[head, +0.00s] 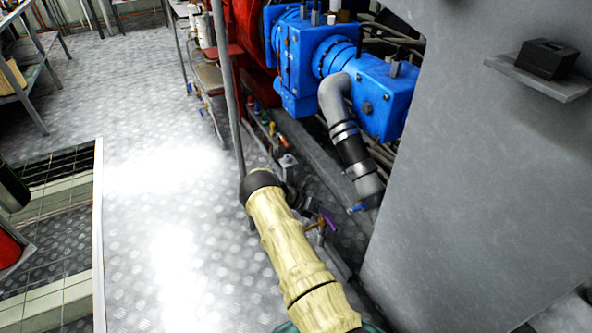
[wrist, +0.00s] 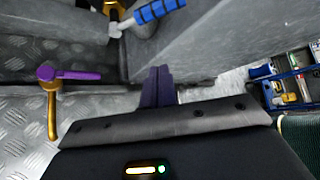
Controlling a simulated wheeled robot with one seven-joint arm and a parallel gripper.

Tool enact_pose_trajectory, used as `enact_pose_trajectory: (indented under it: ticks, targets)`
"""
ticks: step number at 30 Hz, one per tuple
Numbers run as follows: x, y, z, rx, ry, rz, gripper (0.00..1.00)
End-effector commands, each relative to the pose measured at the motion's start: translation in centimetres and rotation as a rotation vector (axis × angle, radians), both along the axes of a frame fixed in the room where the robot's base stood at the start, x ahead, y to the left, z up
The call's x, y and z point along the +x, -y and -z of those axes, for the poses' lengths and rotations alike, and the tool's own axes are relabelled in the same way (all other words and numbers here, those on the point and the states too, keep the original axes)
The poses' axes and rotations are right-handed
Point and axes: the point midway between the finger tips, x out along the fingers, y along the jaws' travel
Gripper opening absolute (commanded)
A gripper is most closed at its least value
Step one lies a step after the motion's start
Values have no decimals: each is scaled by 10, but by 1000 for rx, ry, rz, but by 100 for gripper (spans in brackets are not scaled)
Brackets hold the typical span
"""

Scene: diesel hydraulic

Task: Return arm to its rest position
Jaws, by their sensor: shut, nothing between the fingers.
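My gripper (wrist: 158,88) shows at the centre of the wrist view as two dark purple fingers pressed together, with nothing between them. It points toward the foot of a grey wall. My arm (head: 290,245), in a cream sleeve, reaches up from the bottom of the head view to a dark joint. My gripper is not clearly visible there, hidden behind or below the arm. A valve with a purple handle (wrist: 70,75) on a brass stem stands left of the fingers, apart from them. The purple handle (head: 327,221) also shows just right of my arm.
A blue-handled valve (wrist: 160,10) lies ahead of the fingers. A large grey panel (head: 480,170) stands close right of my arm. A thin grey post (head: 226,90) rises left of the blue machine (head: 312,60). The tread-plate floor (head: 160,200) at left is clear.

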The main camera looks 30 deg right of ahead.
Motion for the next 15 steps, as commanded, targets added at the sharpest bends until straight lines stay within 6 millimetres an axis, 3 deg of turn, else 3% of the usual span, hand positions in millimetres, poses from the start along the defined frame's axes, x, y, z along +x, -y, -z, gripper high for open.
enact_pose_trajectory:
  ticks: [8, 15]
  targets:
    - [1, -3, -7, 7, 37, 21, 0]
    - [-1, -29, -46, 47, 281, 187, 0]
